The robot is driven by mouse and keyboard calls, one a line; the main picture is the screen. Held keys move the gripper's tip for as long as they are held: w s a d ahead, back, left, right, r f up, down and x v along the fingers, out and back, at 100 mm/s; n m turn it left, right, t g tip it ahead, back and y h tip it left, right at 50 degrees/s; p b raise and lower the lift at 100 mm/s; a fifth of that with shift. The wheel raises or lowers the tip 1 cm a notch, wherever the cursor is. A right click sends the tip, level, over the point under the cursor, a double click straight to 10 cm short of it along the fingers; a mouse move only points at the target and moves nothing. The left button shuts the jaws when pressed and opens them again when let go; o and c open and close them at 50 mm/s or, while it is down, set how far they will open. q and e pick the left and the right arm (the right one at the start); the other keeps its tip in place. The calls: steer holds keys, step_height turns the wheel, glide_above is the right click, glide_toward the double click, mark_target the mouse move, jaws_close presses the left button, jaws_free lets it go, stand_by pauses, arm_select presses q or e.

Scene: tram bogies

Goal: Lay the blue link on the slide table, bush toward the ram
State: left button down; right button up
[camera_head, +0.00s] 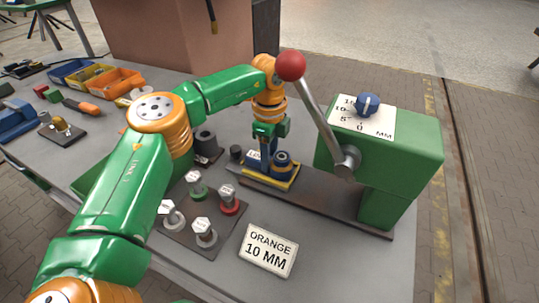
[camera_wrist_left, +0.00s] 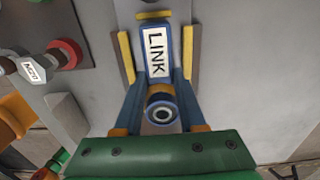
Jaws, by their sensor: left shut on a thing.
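The blue link (camera_head: 281,167) carries a white LINK label and a round bush with a dark collar. It lies between the yellow guides of the slide table (camera_head: 318,190). Its bush end points right, toward the green press (camera_head: 385,150). My left gripper (camera_head: 267,152) points down and is shut on the link. The left wrist view shows the link (camera_wrist_left: 155,25) between the yellow guides, with the bush nearest the gripper (camera_wrist_left: 160,88). I cannot tell whether the link rests fully on the table. The ram itself is not clearly visible. My right gripper is not in view.
A red-knobbed lever (camera_head: 291,66) rises beside my left wrist. A dial (camera_head: 367,104) tops the press. A card reading ORANGE 10 MM (camera_head: 268,250) lies in front. A dark plate (camera_head: 180,232) holds several labelled pieces. Bins (camera_head: 115,82) and tools are at back left.

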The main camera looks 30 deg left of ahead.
arm_select(q)
steer(key=shift+c, duration=2.4)
jaws_free()
steer(key=shift+s, duration=0.1)
steer(key=shift+r, duration=0.1)
step_height(320, 180, up, 12)
steer(key=p, duration=0.2)
